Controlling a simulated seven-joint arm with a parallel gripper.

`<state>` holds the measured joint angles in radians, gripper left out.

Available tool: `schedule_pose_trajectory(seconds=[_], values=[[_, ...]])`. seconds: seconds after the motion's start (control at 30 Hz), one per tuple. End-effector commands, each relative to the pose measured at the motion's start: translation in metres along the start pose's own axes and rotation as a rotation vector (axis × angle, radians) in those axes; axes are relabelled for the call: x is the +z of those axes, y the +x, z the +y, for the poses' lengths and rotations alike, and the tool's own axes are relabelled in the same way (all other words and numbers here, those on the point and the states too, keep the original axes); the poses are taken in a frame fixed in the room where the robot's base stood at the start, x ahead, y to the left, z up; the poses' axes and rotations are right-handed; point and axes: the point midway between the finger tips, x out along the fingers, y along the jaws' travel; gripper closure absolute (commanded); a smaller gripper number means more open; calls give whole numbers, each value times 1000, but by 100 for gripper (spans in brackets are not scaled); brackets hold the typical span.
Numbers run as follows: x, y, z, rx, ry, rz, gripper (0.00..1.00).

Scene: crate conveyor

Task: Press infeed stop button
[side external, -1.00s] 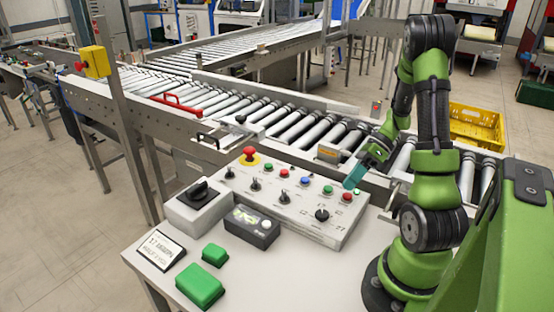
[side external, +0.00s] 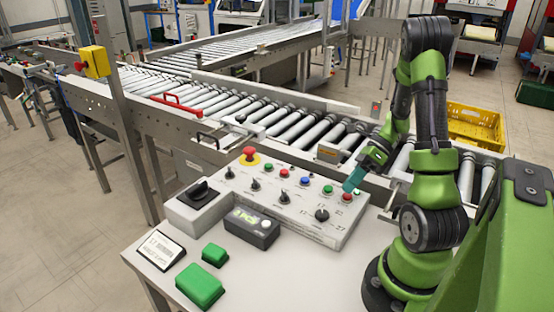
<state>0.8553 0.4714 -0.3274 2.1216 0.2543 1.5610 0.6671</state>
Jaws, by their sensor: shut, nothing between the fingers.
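A light grey control panel (side external: 262,199) sits on the table. Along its back row are a green button (side external: 268,167), a red button (side external: 284,172), a blue button (side external: 304,181), another green button (side external: 328,189) and another red button (side external: 347,197). The labels are too small to read, so I cannot tell which is the infeed stop. My gripper (side external: 350,183) is shut and empty, with teal fingertips pointing down over the panel's right end. The tips appear just behind the right-hand red button; whether they touch the panel is unclear.
A red mushroom button (side external: 250,155) on a yellow base stands at the panel's back left. Black selector knobs (side external: 322,215) are in front of the buttons. The roller conveyor (side external: 290,124) runs behind. Green blocks (side external: 201,285) and a dark display box (side external: 252,227) occupy the table's front.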

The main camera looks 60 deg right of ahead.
Motion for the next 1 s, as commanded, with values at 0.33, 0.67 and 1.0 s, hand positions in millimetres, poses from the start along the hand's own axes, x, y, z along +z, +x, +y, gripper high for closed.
schedule_pose_trajectory(seconds=[0.33,0.67,1.0], values=[[-1,2,-1,0,0,-1,100],[-3,4,-3,0,-1,-1,100],[-4,6,-4,0,-1,1,100]])
